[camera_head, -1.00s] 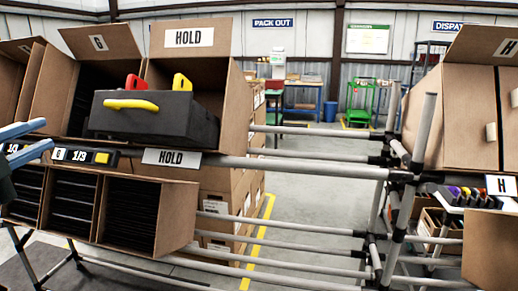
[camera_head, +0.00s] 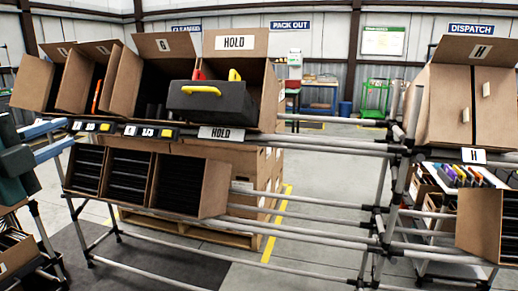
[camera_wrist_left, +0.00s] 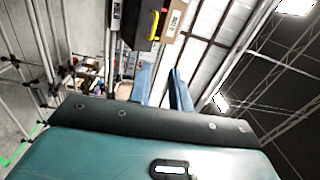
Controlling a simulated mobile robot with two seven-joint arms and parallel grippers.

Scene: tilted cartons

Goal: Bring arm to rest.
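My left gripper (camera_head: 69,133) shows at the left edge of the head view, with two blue fingers apart and nothing between them. It is in front of the lower left of the rack and appears clear of the cartons. In the left wrist view the same gripper (camera_wrist_left: 160,70) has its blue fingers spread and empty, pointing up the picture. A dark case with a yellow handle (camera_head: 210,103) sits at the mouth of the tilted HOLD carton (camera_head: 268,100), right of the gripper. My right gripper is not in view.
Tilted open cartons, including the G carton (camera_head: 126,80), line the upper shelf. Lower cartons (camera_head: 203,188) hold dark items. The pipe rack (camera_head: 330,146) crosses the middle. At right stand the H carton (camera_head: 445,105) and a tray of coloured items (camera_head: 465,175). Floor shows beyond the rack.

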